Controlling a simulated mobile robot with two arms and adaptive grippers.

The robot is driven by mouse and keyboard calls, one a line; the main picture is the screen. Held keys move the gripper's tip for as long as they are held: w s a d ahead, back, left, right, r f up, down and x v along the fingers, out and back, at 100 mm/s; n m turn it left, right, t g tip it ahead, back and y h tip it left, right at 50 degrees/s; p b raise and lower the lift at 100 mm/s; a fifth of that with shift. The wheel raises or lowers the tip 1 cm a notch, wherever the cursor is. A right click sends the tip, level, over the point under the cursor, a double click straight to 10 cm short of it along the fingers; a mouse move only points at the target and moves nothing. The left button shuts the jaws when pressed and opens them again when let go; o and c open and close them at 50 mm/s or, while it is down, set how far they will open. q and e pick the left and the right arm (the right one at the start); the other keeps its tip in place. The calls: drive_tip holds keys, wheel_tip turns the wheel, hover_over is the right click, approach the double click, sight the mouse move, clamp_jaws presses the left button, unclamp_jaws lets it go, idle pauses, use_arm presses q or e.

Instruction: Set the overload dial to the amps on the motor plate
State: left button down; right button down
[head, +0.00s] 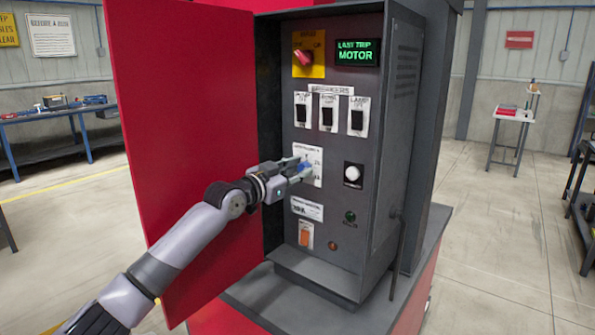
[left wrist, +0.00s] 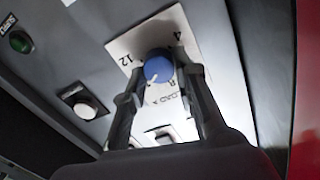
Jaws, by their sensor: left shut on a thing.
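The overload dial is a blue round knob (left wrist: 158,66) on a white scale plate (left wrist: 127,45) in the left wrist view. The plate shows "12" and "4", with other partly hidden marks. A pale pointer line on the knob points to the lower left of that picture. My left gripper (left wrist: 160,72) is shut on the knob, a finger on each side. No motor plate with legible amps shows. My right gripper is out of view.
A green display (head: 357,52) reads "LAST TRIP MOTOR".

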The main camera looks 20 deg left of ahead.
use_arm(q)
drive_tip(key=shift+f, duration=0.25)
drive_tip(key=c, duration=1.7)
unclamp_jaws()
drive_tip(key=o, duration=0.4)
drive_tip(key=shift+r, duration=0.2)
drive_tip(key=v, duration=1.2)
